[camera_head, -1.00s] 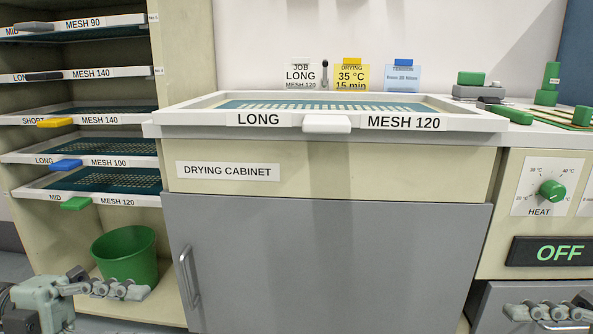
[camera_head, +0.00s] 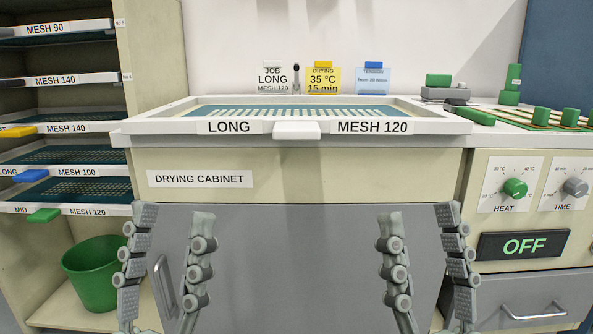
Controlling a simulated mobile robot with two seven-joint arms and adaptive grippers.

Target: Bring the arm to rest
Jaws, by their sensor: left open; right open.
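My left gripper (camera_head: 172,235) is in front of the drying cabinet's grey door (camera_head: 320,270), fingers pointing up, open and empty. My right gripper (camera_head: 420,232) is in front of the same door further right, also fingers up, open and empty. Both are apart from each other, below the screen frame (camera_head: 296,131) labelled LONG and MESH 120, which lies on the cabinet top. The wrists and the rest of both arms are outside the view. The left fingers partly cover the door handle (camera_head: 164,285).
A rack of screens (camera_head: 70,171) stands at the left with a green bucket (camera_head: 90,272) below. At the right are HEAT (camera_head: 514,188) and TIME (camera_head: 575,187) knobs, an OFF display (camera_head: 524,245) and a drawer handle (camera_head: 533,312). Cards (camera_head: 323,80) stand at the back wall.

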